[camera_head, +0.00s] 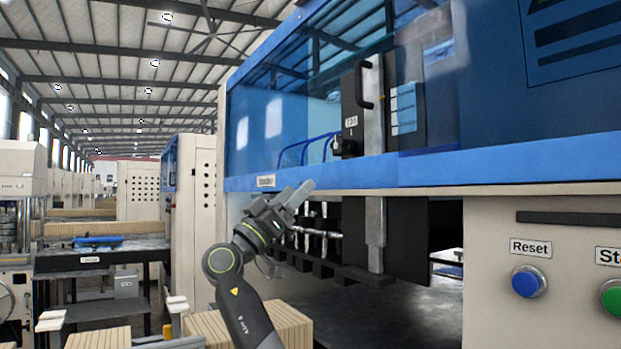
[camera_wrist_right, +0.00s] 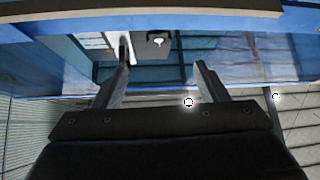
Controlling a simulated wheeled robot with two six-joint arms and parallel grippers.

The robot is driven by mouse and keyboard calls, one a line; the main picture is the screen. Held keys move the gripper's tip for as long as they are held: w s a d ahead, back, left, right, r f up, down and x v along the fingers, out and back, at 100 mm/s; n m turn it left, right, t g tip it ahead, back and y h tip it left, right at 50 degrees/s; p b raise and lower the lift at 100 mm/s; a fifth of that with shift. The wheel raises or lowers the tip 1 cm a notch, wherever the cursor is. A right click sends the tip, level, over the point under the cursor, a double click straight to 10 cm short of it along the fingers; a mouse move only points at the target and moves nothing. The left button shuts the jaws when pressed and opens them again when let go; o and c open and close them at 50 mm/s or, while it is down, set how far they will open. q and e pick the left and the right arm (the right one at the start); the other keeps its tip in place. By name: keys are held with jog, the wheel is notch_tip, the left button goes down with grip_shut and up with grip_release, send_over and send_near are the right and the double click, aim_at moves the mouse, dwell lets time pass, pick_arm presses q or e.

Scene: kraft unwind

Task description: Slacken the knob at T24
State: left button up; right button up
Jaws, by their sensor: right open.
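A tall black unit (camera_head: 353,95) with a handle carries a small white label that seems to read T24 (camera_head: 351,122). A small dark knob (camera_head: 337,147) sits at its lower left, by blue hoses. My right gripper (camera_head: 303,192) is below and left of the knob, in front of the machine's blue lower rail, clear of the knob. In the right wrist view the gripper (camera_wrist_right: 160,82) is open with nothing between its fingers. A dark block with a small pale spot (camera_wrist_right: 158,41) shows beyond the fingers; I cannot tell if it is the knob. My left gripper is not in view.
The blue rail (camera_head: 450,172) and tinted blue panel (camera_head: 285,115) span the machine front. Below hang several metal fittings (camera_head: 322,236) and a vertical metal bar (camera_head: 376,225). A blue Reset button (camera_head: 528,281) and a green button (camera_head: 612,298) are at right.

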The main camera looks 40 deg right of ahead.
jog(key=a+r+m+g+y+p, duration=0.1)
jog(key=a+r+y+p, duration=0.1)
jog(key=a+r+y, duration=0.25)
jog(key=p, duration=0.7)
send_near(336, 145)
jog(key=shift+g+h, duration=0.3)
jog(key=shift+h, duration=0.05)
jog(key=x, duration=0.8)
jog(key=shift+w+d+f, duration=0.1)
jog(key=shift+d+f, duration=0.05)
jog(key=shift+d+p, duration=0.3)
jog(key=shift+d, duration=0.4)
